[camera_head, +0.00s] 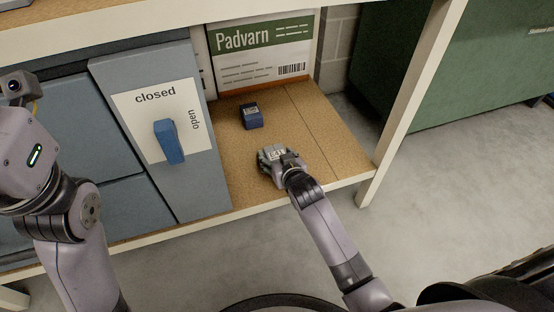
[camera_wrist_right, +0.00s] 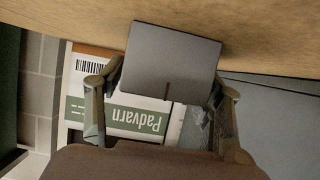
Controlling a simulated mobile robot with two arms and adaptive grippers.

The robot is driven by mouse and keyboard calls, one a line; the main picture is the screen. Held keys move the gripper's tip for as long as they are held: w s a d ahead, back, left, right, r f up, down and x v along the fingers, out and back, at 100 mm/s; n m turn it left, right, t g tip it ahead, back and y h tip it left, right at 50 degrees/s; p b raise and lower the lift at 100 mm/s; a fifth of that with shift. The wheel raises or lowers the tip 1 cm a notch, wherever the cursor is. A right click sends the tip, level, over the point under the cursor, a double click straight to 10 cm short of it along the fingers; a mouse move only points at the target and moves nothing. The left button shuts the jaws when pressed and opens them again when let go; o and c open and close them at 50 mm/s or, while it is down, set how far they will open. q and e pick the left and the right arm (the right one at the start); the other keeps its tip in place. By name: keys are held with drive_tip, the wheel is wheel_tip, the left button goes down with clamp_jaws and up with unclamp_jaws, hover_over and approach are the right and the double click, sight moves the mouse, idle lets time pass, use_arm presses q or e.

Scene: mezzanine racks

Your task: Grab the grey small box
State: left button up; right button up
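The grey small box (camera_wrist_right: 172,58) sits between the two fingers of my right gripper in the right wrist view, with a finger against each side. In the head view its top with a white label (camera_head: 277,154) shows at my right gripper (camera_head: 274,163), low over the front part of the wooden shelf. I cannot tell whether the box still touches the shelf. My right gripper (camera_wrist_right: 166,95) looks shut on it. My left arm is at the left edge of the head view; its gripper fingers are out of the picture.
A dark blue small box (camera_head: 252,117) stands on the shelf (camera_head: 318,140) farther back. A Padvarn carton (camera_head: 262,50) stands behind it. A grey cabinet panel with a blue handle (camera_head: 169,142) and "closed" and "open" labels is left. A pale rack post (camera_head: 408,100) bounds the right.

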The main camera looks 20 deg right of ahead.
drive_tip(key=c, duration=0.9)
